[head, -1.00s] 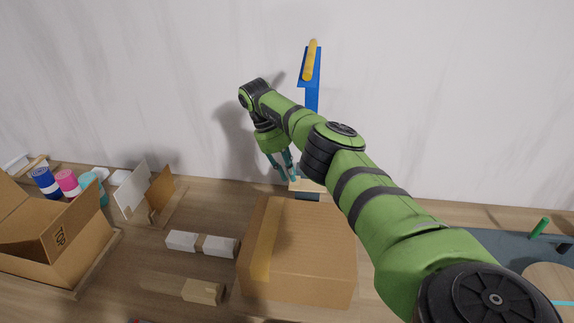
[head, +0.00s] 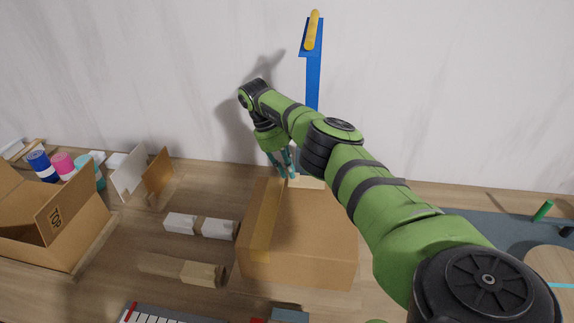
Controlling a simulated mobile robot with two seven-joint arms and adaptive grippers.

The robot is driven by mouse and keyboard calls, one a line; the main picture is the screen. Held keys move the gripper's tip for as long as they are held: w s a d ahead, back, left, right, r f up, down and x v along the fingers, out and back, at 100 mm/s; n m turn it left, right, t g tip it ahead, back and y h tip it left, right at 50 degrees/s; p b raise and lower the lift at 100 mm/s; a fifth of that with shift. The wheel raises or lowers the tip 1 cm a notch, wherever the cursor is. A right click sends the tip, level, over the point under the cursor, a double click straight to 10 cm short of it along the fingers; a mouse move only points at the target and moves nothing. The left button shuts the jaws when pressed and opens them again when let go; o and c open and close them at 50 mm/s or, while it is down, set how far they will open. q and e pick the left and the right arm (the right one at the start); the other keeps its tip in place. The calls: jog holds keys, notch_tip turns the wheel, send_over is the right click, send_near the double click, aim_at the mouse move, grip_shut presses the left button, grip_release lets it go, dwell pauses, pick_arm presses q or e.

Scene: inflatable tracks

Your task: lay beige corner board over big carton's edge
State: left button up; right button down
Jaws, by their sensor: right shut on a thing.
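The big carton (head: 312,228) is a closed brown box with a tape strip along its left side, standing on the table in the middle. My right gripper (head: 284,170) is at the carton's far edge, its teal fingers pointing down. It is shut on a small beige piece, apparently the beige corner board (head: 311,183), which shows at that edge, right of the fingers. My arm partly hides it, and I cannot tell whether it touches the carton. My left gripper is not in view.
An open carton (head: 55,235) stands at the left, near coloured rolls (head: 62,164). White pieces (head: 200,226) and a beige block (head: 202,273) lie left of the big carton. A blue stand (head: 312,80) rises behind it. A grey mat (head: 490,230) lies at right.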

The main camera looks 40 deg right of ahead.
jog(key=shift+f, duration=0.1)
jog(key=c, duration=1.1)
grip_release()
jog(key=shift+a, duration=0.1)
notch_tip(320, 180, up, 10)
